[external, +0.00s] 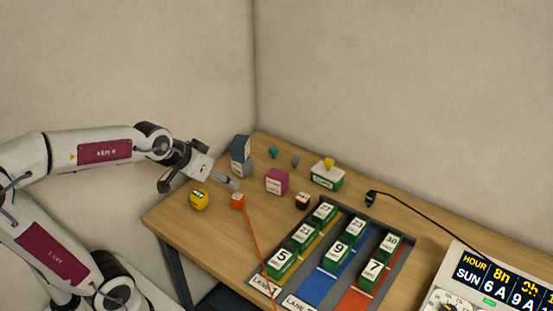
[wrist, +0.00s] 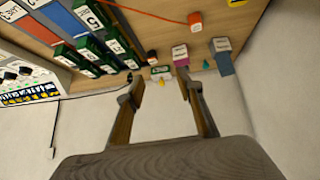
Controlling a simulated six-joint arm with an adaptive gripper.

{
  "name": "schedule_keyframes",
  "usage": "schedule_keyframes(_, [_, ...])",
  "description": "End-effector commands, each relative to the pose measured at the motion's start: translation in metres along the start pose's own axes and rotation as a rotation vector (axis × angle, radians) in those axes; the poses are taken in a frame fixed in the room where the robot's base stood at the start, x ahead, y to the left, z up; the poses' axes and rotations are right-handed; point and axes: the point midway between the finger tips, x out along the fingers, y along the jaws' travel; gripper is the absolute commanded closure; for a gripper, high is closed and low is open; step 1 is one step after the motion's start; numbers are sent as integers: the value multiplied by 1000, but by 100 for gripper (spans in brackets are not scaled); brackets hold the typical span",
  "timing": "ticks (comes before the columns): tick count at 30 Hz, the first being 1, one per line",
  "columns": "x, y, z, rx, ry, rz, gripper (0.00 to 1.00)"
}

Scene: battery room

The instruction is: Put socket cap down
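I cannot tell for sure which piece is the socket cap. A small yellow cap (external: 328,162) sits on top of a green and white battery (external: 327,180) at the back of the table. The battery also shows in the wrist view (wrist: 161,70). My gripper (external: 202,186) is above the table's left part, well left of these. In the wrist view its two fingers (wrist: 162,92) are spread wide, with nothing held between them.
A yellow round object (external: 199,200) and an orange block (external: 238,201) with an orange cord stand near my gripper. A magenta block (external: 277,182) and a grey-blue block (external: 241,155) are beyond. Numbered green batteries (external: 282,261) fill the lanes. A black cable (external: 420,205) crosses the back right.

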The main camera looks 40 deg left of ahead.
Motion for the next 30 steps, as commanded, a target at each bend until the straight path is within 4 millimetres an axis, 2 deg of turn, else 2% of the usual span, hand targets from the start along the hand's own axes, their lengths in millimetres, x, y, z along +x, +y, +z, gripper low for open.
schedule_keyframes(1, [-10,-3,9,-1,-10,-6,64])
schedule_keyframes(9, [-51,-18,69,-11,-101,-48,64])
schedule_keyframes(16, [-77,-29,116,-26,-170,-89,64])
schedule_keyframes(22, [-87,-33,135,-34,-198,-106,64])
schedule_keyframes(30, [-87,-34,137,-34,-202,-108,64])
